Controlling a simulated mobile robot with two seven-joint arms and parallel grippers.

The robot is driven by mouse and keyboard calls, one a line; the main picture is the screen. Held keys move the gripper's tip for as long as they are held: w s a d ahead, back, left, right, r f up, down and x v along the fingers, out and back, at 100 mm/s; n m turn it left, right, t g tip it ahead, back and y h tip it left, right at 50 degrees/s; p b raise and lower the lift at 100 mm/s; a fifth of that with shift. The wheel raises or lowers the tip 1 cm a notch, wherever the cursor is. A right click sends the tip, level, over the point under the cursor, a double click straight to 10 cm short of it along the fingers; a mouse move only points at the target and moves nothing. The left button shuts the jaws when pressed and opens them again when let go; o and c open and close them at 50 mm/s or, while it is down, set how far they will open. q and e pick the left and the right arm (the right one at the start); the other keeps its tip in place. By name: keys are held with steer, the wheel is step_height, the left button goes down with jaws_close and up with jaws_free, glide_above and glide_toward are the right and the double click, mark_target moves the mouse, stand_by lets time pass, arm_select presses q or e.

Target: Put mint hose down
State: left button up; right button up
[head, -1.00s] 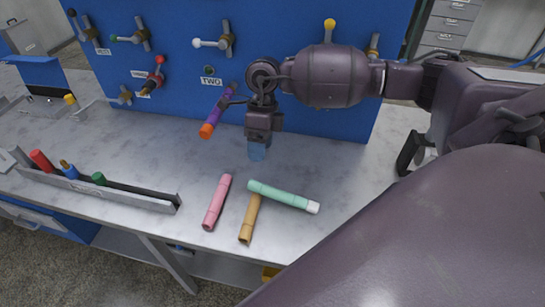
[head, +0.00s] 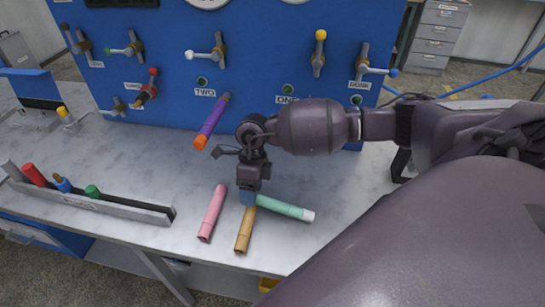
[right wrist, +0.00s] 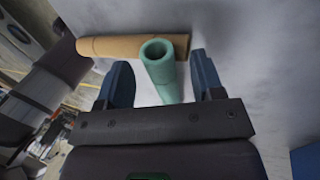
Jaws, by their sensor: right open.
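The mint hose (head: 286,208) lies on the grey table, its white tip pointing right. My right gripper (head: 248,198) is at the hose's left end, with blue fingers pointing down. In the right wrist view, the open fingers (right wrist: 162,82) stand on either side of the mint hose (right wrist: 160,72), with a gap on both sides. The hose's hollow end faces the camera, and its rear part is hidden by the gripper body. My left gripper is in neither view.
A tan hose (head: 245,230) and a pink hose (head: 212,212) lie left of the mint one. A purple hose (head: 213,120) with an orange tip hangs from the blue panel (head: 262,50). A metal rack (head: 130,213) holds several hoses at left.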

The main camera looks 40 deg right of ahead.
steer(key=c, duration=1.1)
steer(key=shift+r, duration=0.1)
